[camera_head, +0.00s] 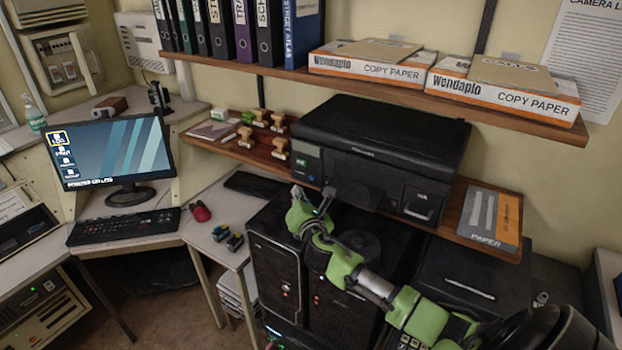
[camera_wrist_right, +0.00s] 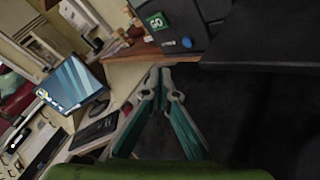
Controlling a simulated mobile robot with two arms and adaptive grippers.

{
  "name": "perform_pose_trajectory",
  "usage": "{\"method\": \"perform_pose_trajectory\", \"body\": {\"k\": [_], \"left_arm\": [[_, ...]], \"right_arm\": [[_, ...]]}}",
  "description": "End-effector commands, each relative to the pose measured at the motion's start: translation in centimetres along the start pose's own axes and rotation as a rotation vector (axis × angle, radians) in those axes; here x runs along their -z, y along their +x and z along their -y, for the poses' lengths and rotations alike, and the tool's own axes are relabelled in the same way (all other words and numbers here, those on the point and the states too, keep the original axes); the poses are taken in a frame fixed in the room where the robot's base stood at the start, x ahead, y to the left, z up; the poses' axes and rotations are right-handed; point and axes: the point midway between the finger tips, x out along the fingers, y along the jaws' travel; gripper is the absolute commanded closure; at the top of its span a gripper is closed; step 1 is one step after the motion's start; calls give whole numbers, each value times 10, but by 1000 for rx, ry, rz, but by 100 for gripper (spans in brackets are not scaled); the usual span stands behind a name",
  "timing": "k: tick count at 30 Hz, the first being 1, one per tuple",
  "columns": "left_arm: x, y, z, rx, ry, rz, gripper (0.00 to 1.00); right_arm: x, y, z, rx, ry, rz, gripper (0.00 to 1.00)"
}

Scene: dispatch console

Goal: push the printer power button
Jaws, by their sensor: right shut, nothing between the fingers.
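The black printer (camera_head: 385,145) stands on the wooden shelf. Its control panel, with a small lit green screen (camera_head: 307,166), is at its left front corner. In the right wrist view the printer panel (camera_wrist_right: 170,30) shows a green "GO" screen (camera_wrist_right: 157,21) and a round blue button (camera_wrist_right: 187,42) to its lower right. My right gripper (camera_head: 298,191) is shut and empty, below and in front of the panel. In the wrist view its closed fingertips (camera_wrist_right: 161,72) are below the button and to its left, with no visible contact. My left gripper is not in view.
The wooden shelf edge (camera_head: 465,240) runs under the printer. Wooden stamps (camera_head: 278,122) stand left of it, a paper pack (camera_head: 490,217) lies right. Black computer towers (camera_head: 275,255) stand below. An upper shelf (camera_head: 440,99) with paper boxes overhangs the printer.

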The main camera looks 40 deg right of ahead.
Motion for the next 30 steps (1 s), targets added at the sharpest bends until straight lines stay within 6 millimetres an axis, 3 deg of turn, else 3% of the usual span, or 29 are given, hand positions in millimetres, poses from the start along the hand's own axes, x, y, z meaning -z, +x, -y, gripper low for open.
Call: {"method": "perform_pose_trajectory", "body": {"k": [1,4,5,30], "left_arm": [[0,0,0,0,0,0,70],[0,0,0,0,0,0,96],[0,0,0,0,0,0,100],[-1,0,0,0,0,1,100]], "right_arm": [[0,0,0,0,0,-1,100],[1,0,0,0,0,-1,100],[1,0,0,0,0,-1,100],[1,0,0,0,0,-1,100]]}}
